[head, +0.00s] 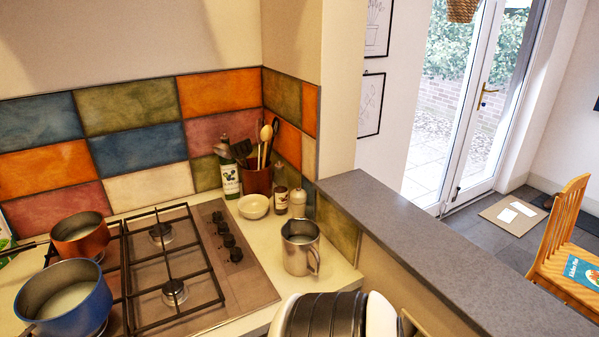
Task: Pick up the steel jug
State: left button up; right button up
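The steel jug (297,252) stands upright on the pale worktop, right of the gas hob, with its open top up and its handle on the right side. Nothing is touching it that I can see. Neither of my grippers is in the head view, so I cannot see where they are relative to the jug.
The hob (255,283) holds a blue pot (65,305) and a copper-coloured pan (80,238). Behind the jug are a cream bowl (253,207), bottles (230,178) and a utensil pot (257,181). A grey ledge (430,240) runs along the right. Rounded black and white shapes (335,317) stand in front.

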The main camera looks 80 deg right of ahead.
aim_at(301, 237)
jog(key=z, duration=2.45)
